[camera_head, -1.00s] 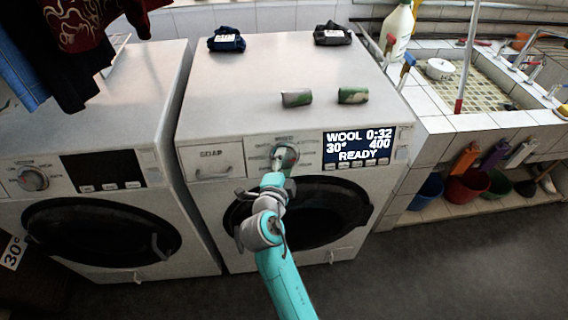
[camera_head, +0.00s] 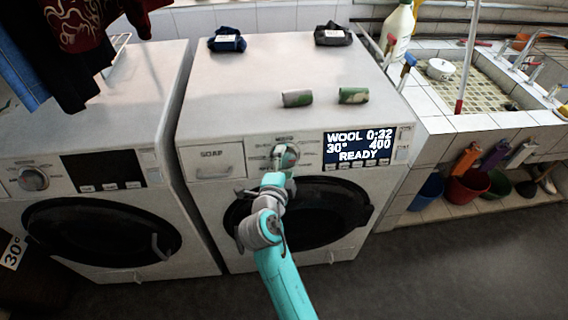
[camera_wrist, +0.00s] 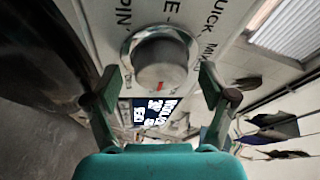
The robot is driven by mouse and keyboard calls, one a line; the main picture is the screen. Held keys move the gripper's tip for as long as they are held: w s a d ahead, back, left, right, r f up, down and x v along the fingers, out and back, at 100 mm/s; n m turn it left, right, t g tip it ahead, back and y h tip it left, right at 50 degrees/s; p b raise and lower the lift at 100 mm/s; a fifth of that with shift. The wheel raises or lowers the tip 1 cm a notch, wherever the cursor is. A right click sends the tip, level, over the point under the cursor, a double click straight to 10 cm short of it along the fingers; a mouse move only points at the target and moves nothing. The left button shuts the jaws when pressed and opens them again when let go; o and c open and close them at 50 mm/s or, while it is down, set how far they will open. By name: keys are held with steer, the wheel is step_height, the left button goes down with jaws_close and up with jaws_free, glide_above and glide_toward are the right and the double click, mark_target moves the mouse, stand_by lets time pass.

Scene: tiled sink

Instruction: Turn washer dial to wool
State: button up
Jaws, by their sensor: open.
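The right-hand washer (camera_head: 265,80) has a round grey dial (camera_head: 284,155) on its front panel, partly hidden behind my gripper. The washer's display (camera_head: 359,147) reads WOOL, 0:32, 30°, 400 and READY. In the wrist view the dial (camera_wrist: 160,62) is close, with a red mark on its rim facing the bottom of the picture. My gripper (camera_wrist: 158,88) is open, with one finger on each side of the dial; I see gaps between the fingertips and the dial. In the head view my gripper (camera_head: 279,165) is in front of the dial.
Two rolled cloths (camera_head: 297,98) and (camera_head: 353,95) lie on the washer top, with two dark folded items (camera_head: 226,39) and (camera_head: 333,34) behind. The soap drawer (camera_head: 212,160) is left of the dial. A second washer (camera_head: 105,170) stands left, and a tiled sink (camera_head: 480,90) right.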

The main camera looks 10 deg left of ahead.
steer(key=s+r, duration=0.2)
steer(key=s, duration=0.9)
steer(key=shift+s+a, duration=0.35)
steer(key=shift+s, duration=0.05)
steer(key=shift+d, duration=0.1)
steer(key=s+d+f+n+g+y, duration=0.1)
steer(key=s+d+f+n+y, duration=0.1)
steer(key=s+d+f+n, duration=0.55)
steer(key=s+d+f+n+g+y, duration=0.1)
steer(key=s+d+f+n, duration=0.3)
steer(key=s+d+f, duration=0.55)
steer(key=s+d+r+n, duration=0.1)
steer(key=s+d+r, duration=0.2)
steer(key=s, duration=0.3)
steer(key=s+d+r+n+h, duration=0.1)
steer(key=s+d+r, duration=0.3)
steer(key=s, duration=0.3)
steer(key=s+d+r+n+h, duration=0.1)
steer(key=s+d+r+n, duration=0.1)
steer(key=s, duration=0.5)
step_height(320, 180, up, 3)
steer(key=shift+s+d+f+t, duration=0.15)
steer(key=shift+d+t, duration=0.25)
steer(key=shift+d, duration=0.4)
